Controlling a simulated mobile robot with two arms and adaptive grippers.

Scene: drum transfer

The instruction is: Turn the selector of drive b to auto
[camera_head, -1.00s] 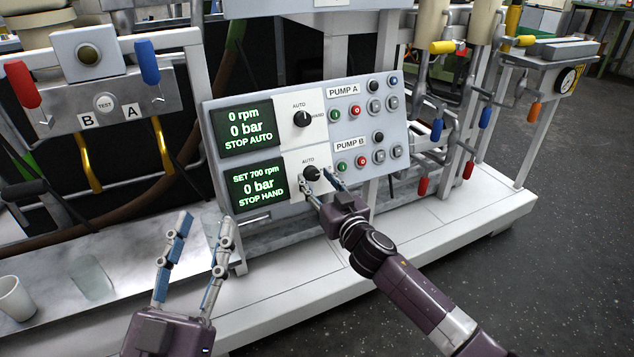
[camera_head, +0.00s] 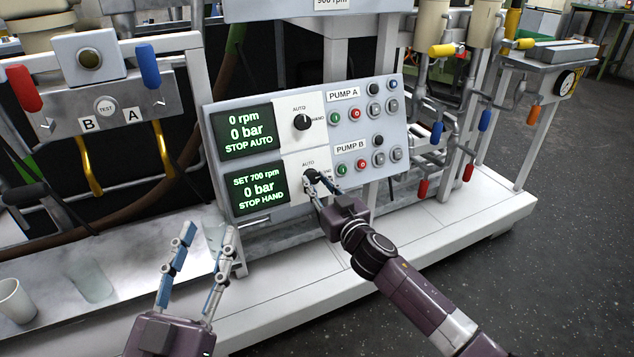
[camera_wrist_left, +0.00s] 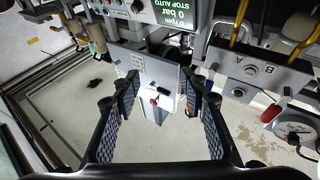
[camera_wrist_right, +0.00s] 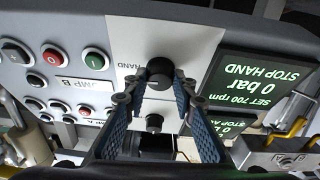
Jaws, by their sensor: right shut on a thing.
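The PUMP B selector (camera_head: 310,175) is a black round knob on a white plate, marked AUTO above and HAND at the right. The display (camera_head: 258,189) beside it reads SET 700 rpm, 0 bar, STOP HAND. My right gripper (camera_head: 322,185) is shut on this knob, with the fingers partly covering it. In the right wrist view the knob (camera_wrist_right: 159,71) sits between the fingertips; its pointer direction is unclear. My left gripper (camera_head: 206,233) is open and empty, low in front of the bench and away from the panel.
The PUMP A selector (camera_head: 302,122) is just above, with its display (camera_head: 246,132) reading STOP AUTO. Push buttons (camera_head: 361,163) lie right of the selectors. Valves with coloured handles (camera_head: 437,133) are at right.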

